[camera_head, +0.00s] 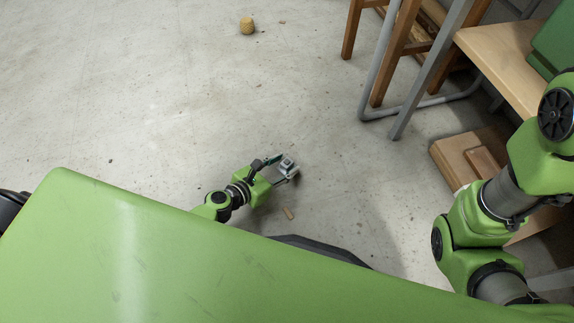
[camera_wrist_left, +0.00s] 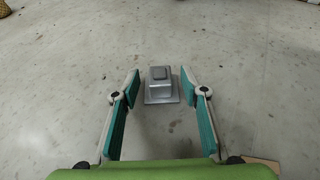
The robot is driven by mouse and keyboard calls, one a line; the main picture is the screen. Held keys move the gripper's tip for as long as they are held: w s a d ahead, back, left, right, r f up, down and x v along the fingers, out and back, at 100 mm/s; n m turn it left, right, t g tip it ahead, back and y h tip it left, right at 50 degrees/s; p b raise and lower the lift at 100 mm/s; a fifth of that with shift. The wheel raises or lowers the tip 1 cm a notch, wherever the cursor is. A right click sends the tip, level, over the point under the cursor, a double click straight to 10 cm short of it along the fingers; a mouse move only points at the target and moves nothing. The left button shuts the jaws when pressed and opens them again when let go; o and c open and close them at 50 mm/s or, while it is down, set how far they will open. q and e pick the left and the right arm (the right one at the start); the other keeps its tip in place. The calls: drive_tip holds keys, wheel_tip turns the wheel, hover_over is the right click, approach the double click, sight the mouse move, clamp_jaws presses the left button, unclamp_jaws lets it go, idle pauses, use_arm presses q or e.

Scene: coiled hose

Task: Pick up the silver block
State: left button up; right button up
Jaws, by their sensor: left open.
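The silver block (camera_head: 288,165) sits on the concrete floor. In the left wrist view, the silver block (camera_wrist_left: 161,88) has a wide flat base and a smaller raised top. My left gripper (camera_head: 280,170) is low near the floor, with its fingertips at the block. In the left wrist view, the left gripper (camera_wrist_left: 160,75) is open, with one teal-padded finger on each side of the block. Gaps show between the block and both fingers, and nothing is held. My right arm shows at the right of the head view, but its gripper is out of view.
A yellow round object (camera_head: 246,26) stands far back. Wooden furniture legs (camera_head: 352,30), a grey metal frame (camera_head: 420,85) and a wooden box (camera_head: 455,158) stand at the right. The floor left is clear.

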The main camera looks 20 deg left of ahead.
use_arm(q)
clamp_jaws()
drive_tip(key=shift+r, duration=0.1)
